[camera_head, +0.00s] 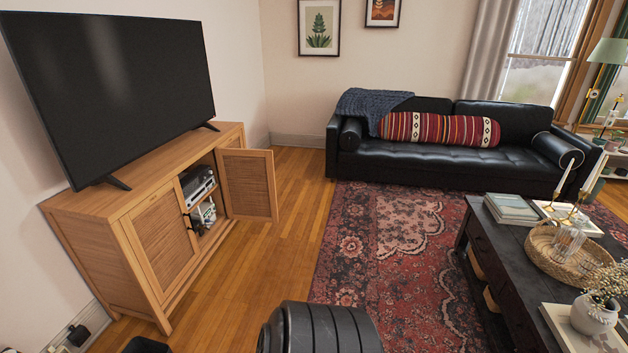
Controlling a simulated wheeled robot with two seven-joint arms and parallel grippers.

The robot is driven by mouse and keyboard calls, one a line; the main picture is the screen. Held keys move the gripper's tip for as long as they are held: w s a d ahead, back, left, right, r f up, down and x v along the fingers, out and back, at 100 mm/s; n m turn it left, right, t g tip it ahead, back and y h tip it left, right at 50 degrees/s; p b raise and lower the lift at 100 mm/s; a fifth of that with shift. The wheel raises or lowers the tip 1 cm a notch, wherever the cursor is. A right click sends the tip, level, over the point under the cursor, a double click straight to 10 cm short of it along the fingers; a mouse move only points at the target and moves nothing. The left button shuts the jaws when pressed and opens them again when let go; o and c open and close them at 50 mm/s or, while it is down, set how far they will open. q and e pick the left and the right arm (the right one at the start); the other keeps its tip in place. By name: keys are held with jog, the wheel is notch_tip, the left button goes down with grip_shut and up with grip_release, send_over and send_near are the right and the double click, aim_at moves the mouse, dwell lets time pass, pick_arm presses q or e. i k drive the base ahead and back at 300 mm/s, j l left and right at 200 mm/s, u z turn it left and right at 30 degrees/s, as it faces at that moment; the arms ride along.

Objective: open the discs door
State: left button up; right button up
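A light wooden TV cabinet (85,204) with woven door panels stands along the left wall. Its right door (249,184) is swung wide open toward the room, its panel facing me. Its left door (163,243) is shut. In the open compartment, grey and black devices (197,183) sit on an upper shelf. Smaller white and dark items (207,212) are below, partly hidden. No discs can be made out, and no label shows which door is the discs door. Neither of my grippers is in view.
A large black TV (120,90) stands on the cabinet. Bare wooden floor (235,285) lies in front of it. A red patterned rug (385,265), a black sofa (440,165) and a dark low table (490,240) are to the right. Cables (78,335) lie at lower left.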

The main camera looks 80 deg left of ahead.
aim_at(160, 230)
jog(key=u, duration=3.95)
